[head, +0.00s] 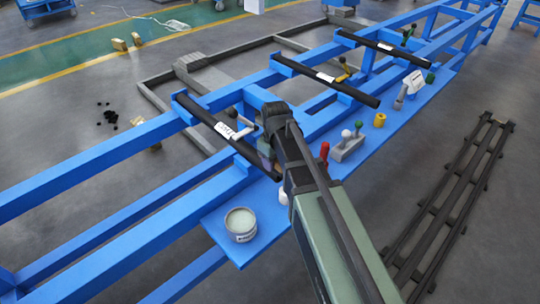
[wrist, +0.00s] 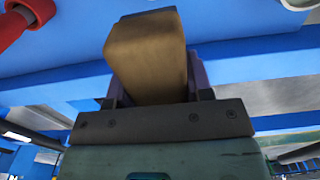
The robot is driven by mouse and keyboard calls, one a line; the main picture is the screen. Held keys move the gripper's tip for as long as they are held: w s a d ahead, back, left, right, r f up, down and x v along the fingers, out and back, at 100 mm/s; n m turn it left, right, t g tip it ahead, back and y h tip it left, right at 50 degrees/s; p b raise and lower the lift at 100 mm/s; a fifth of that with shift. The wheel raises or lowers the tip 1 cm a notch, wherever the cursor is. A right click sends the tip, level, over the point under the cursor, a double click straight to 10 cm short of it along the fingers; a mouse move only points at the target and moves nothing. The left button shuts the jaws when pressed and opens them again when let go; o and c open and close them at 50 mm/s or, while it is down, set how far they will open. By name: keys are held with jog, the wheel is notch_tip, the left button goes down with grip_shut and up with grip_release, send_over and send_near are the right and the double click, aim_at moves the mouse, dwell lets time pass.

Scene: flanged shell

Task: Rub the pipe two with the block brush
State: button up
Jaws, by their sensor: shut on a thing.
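Three black pipes with white labels lie across the blue frame in the head view: a near one (head: 207,117), a middle one (head: 340,88) and a far one (head: 372,42). The label writing is too small to read, so I cannot tell which is pipe two. My gripper (head: 266,150) is over the blue shelf, beside the near pipe's right end. In the wrist view, my gripper (wrist: 155,100) is shut on a tan block (wrist: 147,50), which looks like the block brush. Its brush face is hidden. I cannot tell whether it touches anything.
The blue shelf (head: 222,218) holds a pale can (head: 240,226) in front of my gripper. A red-handled tool (head: 324,152), a grey block with knobs (head: 347,149) and a yellow piece (head: 380,119) stand behind it. A dark rack (head: 465,190) lies on the floor at right.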

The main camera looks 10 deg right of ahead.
jog(key=shift+s+d, duration=0.4)
jog(key=shift+s, duration=0.4)
jog(key=shift+w+a, duration=0.6)
jog(key=shift+w, duration=0.45)
jog(key=shift+w+a, duration=0.55)
jog(key=shift+w, duration=0.5)
jog(key=shift+w+a, duration=0.6)
jog(key=shift+w, duration=0.45)
jog(key=r+p, duration=0.3)
jog(key=shift+w+a, duration=0.15)
jog(key=shift+w, duration=0.05)
notch_tip(320, 180, up, 4)
jog(key=p, duration=0.4)
jog(key=shift+r, duration=0.2)
jog(key=shift+f, duration=0.1)
notch_tip(320, 180, down, 6)
jog(key=b, duration=0.5)
jog(key=shift+b, duration=0.35)
jog(key=shift+f+b, duration=1.05)
jog(key=shift+r, duration=0.1)
